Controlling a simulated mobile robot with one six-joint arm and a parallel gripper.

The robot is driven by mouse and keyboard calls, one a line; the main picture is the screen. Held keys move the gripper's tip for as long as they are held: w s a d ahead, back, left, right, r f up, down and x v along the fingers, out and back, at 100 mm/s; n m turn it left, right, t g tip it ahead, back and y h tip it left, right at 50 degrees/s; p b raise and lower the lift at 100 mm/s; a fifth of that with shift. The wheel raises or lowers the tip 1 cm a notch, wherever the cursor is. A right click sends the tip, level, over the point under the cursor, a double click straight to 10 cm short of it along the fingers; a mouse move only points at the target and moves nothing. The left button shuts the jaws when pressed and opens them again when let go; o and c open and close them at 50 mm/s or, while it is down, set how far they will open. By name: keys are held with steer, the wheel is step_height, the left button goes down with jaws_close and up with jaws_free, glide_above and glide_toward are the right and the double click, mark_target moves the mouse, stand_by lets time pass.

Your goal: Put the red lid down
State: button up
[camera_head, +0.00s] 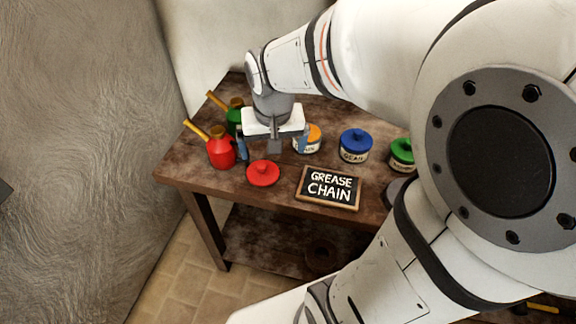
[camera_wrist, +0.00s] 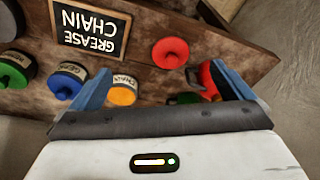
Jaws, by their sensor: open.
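The red lid (camera_head: 263,172) lies flat on the wooden table (camera_head: 180,168) near its front edge, with its knob up. It also shows in the wrist view (camera_wrist: 170,53), beyond the fingertips and between them. My gripper (camera_head: 272,148) is open and empty above the table, behind the lid in the head view and apart from it. In the wrist view its two blue fingers (camera_wrist: 160,85) stand wide apart with nothing between them.
Left of the lid stand a red oil can (camera_head: 220,152) and a green one (camera_head: 234,116). Tins with orange (camera_head: 307,138), blue (camera_head: 355,146) and green (camera_head: 402,154) lids stand to the right. A sign reading "GREASE CHAIN" (camera_head: 329,188) lies right of the lid.

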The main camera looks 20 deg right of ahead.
steer(key=s+r+n, duration=0.2)
steer(key=s, duration=0.7)
steer(key=shift+s+d+t, duration=0.25)
steer(key=shift+t, duration=0.15)
steer(key=shift+c, duration=0.2)
